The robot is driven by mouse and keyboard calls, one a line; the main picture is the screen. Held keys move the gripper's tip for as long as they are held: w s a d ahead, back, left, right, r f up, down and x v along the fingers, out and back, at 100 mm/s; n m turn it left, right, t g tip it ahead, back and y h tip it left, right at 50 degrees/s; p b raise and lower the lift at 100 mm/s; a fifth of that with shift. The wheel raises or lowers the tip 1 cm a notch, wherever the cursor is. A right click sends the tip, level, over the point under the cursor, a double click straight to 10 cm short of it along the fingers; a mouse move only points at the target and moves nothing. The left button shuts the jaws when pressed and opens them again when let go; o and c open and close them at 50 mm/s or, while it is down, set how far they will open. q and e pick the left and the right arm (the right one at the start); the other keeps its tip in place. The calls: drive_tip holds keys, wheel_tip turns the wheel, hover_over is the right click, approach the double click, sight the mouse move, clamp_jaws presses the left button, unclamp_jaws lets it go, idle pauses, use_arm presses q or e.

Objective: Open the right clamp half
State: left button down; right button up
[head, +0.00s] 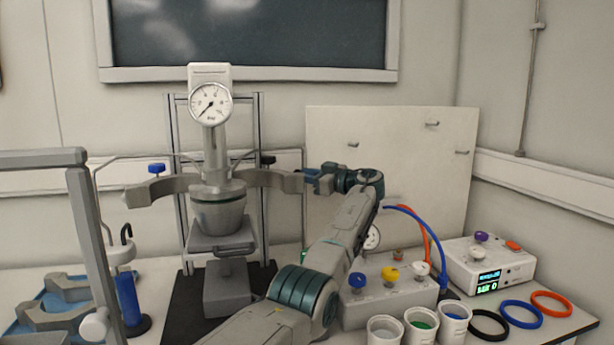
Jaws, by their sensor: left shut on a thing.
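The pressure reactor stands left of centre, with a grey vessel (219,213) under a round dial gauge (211,104). The right clamp half (265,179) is a grey curved arm that reaches out to the right from the vessel head. The left clamp half (160,189) reaches out to the left, apart from the vessel. My left gripper (311,181) comes from the right side and is shut on the outer end of the right clamp half. Its fingertips are small and partly hidden. My right gripper is not in view.
A valve box (390,300) with coloured knobs, several cups (420,325) and coloured rings (520,314) occupy the right of the bench. A display unit (490,265) stands behind the rings. Spare clamp parts lie in a blue tray (22,322) at left, near a grey frame (90,240).

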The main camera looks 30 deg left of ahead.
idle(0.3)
use_arm(q)
drive_tip(key=c, duration=1.6)
unclamp_jaws()
drive_tip(key=shift+d, duration=0.1)
drive_tip(key=o, duration=0.4)
drive_tip(key=shift+w+d, duration=0.1)
drive_tip(key=shift+w, duration=0.05)
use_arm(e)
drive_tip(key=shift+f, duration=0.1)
use_arm(q)
drive_tip(key=d+b, duration=0.1)
drive_tip(key=d, duration=0.9)
drive_tip(key=shift+s+d+b, duration=0.3)
drive_tip(key=shift+s+d, duration=0.05)
drive_tip(key=shift+d, duration=0.05)
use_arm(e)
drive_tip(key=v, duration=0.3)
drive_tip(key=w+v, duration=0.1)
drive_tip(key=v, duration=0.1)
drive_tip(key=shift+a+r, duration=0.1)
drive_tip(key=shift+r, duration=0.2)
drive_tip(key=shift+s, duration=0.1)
